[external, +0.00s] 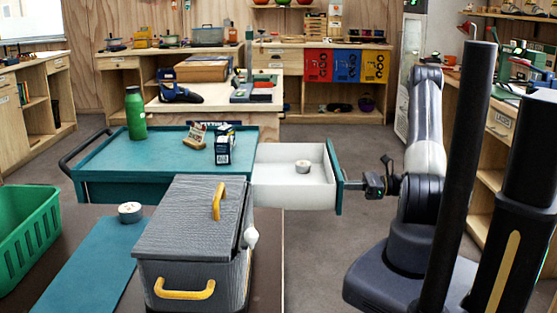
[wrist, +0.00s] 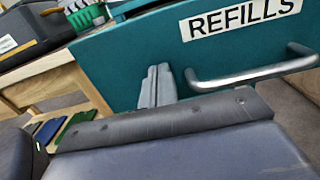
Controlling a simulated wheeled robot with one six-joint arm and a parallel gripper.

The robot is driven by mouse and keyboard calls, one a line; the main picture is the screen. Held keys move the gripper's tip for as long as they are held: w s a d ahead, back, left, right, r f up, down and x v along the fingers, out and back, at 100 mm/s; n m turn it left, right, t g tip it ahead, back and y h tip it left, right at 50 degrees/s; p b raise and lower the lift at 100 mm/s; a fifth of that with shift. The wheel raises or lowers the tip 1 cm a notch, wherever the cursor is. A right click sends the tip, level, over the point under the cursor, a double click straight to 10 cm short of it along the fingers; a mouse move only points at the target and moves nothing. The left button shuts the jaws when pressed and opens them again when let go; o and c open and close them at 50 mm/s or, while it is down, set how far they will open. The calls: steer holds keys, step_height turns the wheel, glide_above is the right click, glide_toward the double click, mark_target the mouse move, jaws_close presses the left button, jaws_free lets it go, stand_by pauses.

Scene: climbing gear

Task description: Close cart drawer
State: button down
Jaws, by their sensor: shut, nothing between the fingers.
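The teal cart (external: 120,160) stands in the middle of the external view. Its white-lined drawer (external: 285,190) is pulled out to the right. A small round white item (external: 303,167) lies in the drawer. The teal drawer front (external: 335,175) also fills much of the wrist view (wrist: 130,55), with a "REFILLS" label (wrist: 240,18) and a silver bar handle (wrist: 255,75). My gripper (external: 370,186) is on the outer side of the drawer front. In the wrist view its fingers (wrist: 157,85) are together and empty, left of the handle and close to the front; contact cannot be told.
On the cart top stand a green bottle (external: 135,113), a dark blue box (external: 223,145) and a tan item (external: 195,135). A grey case (external: 195,230) with yellow handles is in front, beside a green basket (external: 25,235). Shelving (external: 490,180) lines the right.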

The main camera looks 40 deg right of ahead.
steer(key=b+x, duration=0.3)
steer(key=x, duration=2.2)
steer(key=shift+a+f, duration=0.1)
steer(key=shift+w, duration=0.15)
steer(key=shift+w+a+r, duration=0.1)
steer(key=shift+r, duration=0.15)
steer(key=shift+s+d+f, duration=0.15)
steer(key=shift+s+d, duration=0.15)
steer(key=v, duration=1.3)
steer(key=shift+s+d, duration=0.2)
steer(key=shift+s, duration=0.1)
steer(key=shift+w, duration=0.1)
steer(key=x, duration=1.3)
steer(key=shift+w+a+f, duration=0.1)
steer(key=shift+w+a, duration=0.1)
